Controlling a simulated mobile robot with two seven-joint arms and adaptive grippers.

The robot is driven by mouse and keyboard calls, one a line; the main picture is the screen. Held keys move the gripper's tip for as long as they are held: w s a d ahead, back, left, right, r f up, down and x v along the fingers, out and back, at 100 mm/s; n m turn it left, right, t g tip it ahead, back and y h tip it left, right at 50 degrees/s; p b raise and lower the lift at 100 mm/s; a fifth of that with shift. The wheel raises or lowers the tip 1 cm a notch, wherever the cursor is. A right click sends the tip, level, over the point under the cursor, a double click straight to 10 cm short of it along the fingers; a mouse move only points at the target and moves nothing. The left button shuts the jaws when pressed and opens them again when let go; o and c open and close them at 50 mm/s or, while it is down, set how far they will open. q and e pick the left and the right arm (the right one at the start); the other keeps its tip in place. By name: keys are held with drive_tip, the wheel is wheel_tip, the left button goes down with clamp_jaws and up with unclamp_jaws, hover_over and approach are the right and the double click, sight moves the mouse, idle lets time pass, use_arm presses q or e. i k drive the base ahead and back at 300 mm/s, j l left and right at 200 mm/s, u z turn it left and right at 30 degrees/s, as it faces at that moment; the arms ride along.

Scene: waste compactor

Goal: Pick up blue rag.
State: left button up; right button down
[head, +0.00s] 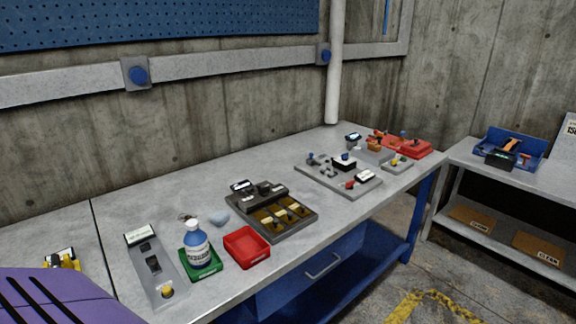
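Neither of my grippers is in the head view.
The bottle stands in a green tray (201,265). A grey plate with controls (153,266) lies to the left, a dark sectioned tray (272,210) to the right. More fixtures (338,174) stand farther along. Bare bench lies behind the rag.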

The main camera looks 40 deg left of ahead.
sight(220, 218)
drive_tip(key=u, duration=1.65)
drive_tip(key=l+z, duration=0.15)
drive_tip(key=l, duration=1.3)
